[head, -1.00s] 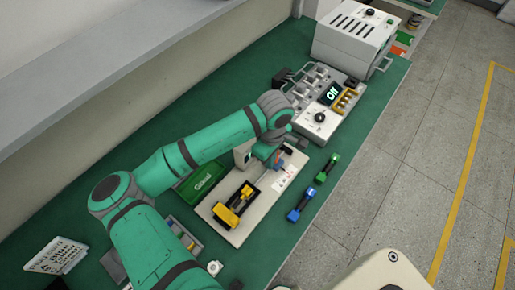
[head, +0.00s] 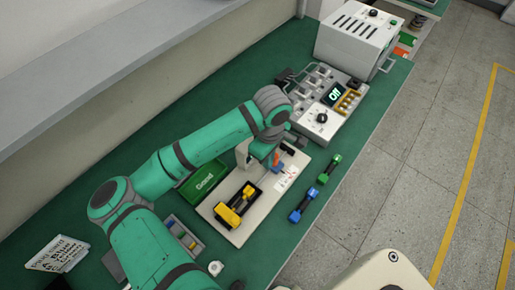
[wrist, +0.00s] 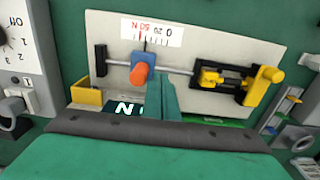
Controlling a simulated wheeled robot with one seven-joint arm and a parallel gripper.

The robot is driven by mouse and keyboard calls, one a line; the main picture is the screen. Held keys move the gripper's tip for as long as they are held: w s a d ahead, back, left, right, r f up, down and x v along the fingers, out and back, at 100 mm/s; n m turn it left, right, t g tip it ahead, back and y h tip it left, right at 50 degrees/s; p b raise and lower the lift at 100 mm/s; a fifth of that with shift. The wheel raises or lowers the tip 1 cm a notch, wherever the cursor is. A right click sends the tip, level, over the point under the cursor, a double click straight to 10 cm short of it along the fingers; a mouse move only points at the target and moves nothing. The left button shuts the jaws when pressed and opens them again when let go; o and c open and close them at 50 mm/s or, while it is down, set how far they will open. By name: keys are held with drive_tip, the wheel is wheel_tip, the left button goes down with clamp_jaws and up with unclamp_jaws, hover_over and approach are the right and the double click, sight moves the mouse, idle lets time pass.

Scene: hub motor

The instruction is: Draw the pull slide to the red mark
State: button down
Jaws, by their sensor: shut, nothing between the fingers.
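The pull slide is a blue block (wrist: 143,60) with an orange knob (wrist: 139,74), on a thin rod above a pale plate (wrist: 215,38). A white scale strip (wrist: 158,33) lies beside the slide, with a red mark (wrist: 140,36) close to the block's edge. Whether slide and mark line up exactly, I cannot tell. My gripper (wrist: 158,90) is shut and empty, just right of the block in the wrist view. Contact is unclear. In the head view my gripper (head: 268,158) partly hides the slide.
A yellow and black holder (head: 237,204) sits at the rod's other end. A green tray marked Guard (head: 202,183) lies beside the plate. Green (head: 330,168) and blue (head: 302,204) connectors lie right of it. A control panel (head: 322,117) stands beyond.

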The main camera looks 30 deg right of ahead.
drive_tip(key=shift+s+d+r, duration=0.1)
drive_tip(key=shift+d+r, duration=0.05)
drive_tip(key=shift+r, duration=0.3)
drive_tip(key=shift+s+d+r, duration=0.1)
drive_tip(key=shift+r, duration=0.35)
drive_tip(key=shift+a+r, duration=0.15)
drive_tip(key=shift+r, duration=1.7)
drive_tip(key=shift+w, duration=0.1)
